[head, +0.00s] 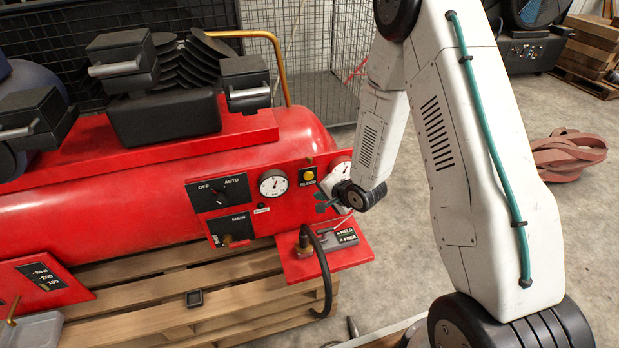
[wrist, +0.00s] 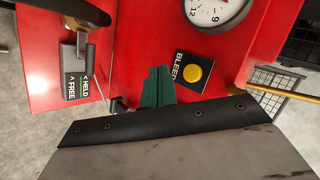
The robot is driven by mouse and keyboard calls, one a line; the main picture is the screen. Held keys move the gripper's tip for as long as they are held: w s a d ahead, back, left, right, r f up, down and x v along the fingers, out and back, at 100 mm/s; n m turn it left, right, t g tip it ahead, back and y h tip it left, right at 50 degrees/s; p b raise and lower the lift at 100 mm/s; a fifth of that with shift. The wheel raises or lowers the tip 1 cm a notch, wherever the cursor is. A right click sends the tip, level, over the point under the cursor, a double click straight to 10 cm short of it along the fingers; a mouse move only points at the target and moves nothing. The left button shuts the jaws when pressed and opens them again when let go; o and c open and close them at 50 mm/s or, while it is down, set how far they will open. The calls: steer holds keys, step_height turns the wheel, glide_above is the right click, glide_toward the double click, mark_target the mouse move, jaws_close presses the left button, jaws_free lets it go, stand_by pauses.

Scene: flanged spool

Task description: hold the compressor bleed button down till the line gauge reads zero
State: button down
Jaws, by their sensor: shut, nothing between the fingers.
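The yellow bleed button (head: 308,174) sits on a black BLEED plate on the compressor's red panel. It also shows in the wrist view (wrist: 194,72), uncovered. A white dial gauge (head: 272,184) is left of it; another (head: 341,171) is right of it, partly behind my arm. The wrist view shows one gauge (wrist: 216,10), cut by the top edge; I cannot read its needle surely. My gripper (head: 322,203) is shut and empty, its green fingers (wrist: 158,72) beside the button and apart from it in the wrist view.
A HELD/FREE plate (head: 346,238) with a small metal lever is on the red shelf below the panel. A black hose (head: 325,275) hangs from that shelf. An OFF/AUTO switch (head: 218,194) and a MAIN valve (head: 231,231) are at left. A wire cage (head: 315,65) stands behind.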

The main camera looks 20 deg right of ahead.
mark_target(308, 180)
steer(key=shift+w, duration=2.9)
steer(key=shift+w, duration=0.15)
steer(key=shift+w, duration=0.3)
steer(key=shift+w, duration=0.5)
stand_by(1.3)
steer(key=shift+s, duration=0.15)
stand_by(2.3)
steer(key=shift+s, duration=0.8)
